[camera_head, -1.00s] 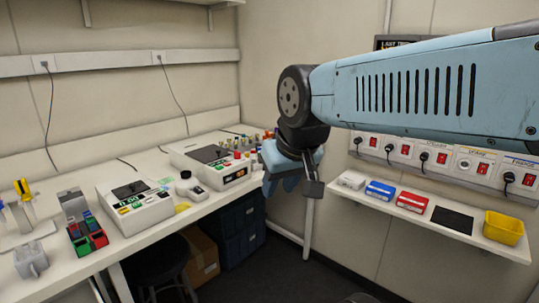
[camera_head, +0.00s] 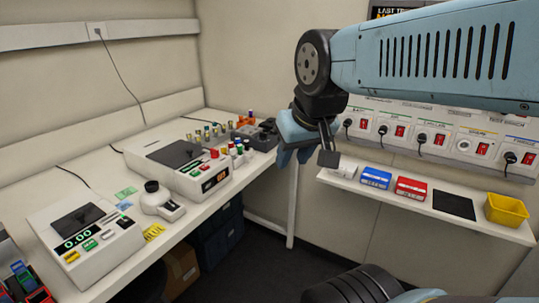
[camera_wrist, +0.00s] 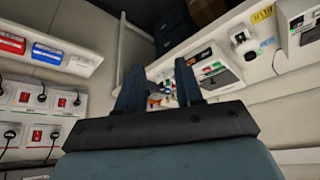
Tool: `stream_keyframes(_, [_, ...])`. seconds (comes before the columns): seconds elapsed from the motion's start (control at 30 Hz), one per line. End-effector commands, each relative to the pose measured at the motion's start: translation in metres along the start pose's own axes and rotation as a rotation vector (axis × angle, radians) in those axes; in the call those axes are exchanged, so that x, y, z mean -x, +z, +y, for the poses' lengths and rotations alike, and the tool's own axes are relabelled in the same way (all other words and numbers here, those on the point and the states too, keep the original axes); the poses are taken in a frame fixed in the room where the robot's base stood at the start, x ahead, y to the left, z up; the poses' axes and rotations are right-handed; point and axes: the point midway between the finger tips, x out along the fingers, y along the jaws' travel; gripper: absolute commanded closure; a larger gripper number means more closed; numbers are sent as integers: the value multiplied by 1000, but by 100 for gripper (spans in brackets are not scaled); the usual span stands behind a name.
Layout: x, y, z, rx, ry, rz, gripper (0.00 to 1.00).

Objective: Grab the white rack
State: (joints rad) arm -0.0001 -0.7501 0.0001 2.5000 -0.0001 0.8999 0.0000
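The white rack (camera_head: 345,170) sits at the left end of the wall shelf, left of a blue rack (camera_head: 376,178). Part of it is hidden behind my gripper in the head view. In the wrist view the white rack (camera_wrist: 80,65) lies left of my fingers, well outside the gap between them. My gripper (camera_head: 310,152) hangs in the air in front of the shelf's left end, apart from the rack. In the wrist view my gripper (camera_wrist: 160,76) has its two fingers spread with nothing held between them.
The shelf (camera_head: 440,220) also carries a red rack (camera_head: 411,188), a black mat (camera_head: 454,205) and a yellow bin (camera_head: 506,211). Power sockets (camera_head: 435,138) line the wall above. The bench (camera_head: 120,275) at left holds instruments and tubes. Crates stand beneath it.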

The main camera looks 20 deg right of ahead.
Motion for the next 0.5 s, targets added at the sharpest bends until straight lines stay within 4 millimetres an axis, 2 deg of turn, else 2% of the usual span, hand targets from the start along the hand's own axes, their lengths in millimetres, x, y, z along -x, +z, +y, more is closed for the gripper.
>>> stream_keyframes(0.17, [-7,-13,8,0,38,17,64])
stream_keyframes(0.23, [-14,-27,28,8,78,36,64])
stream_keyframes(0.5, [-62,-106,78,83,258,161,64])
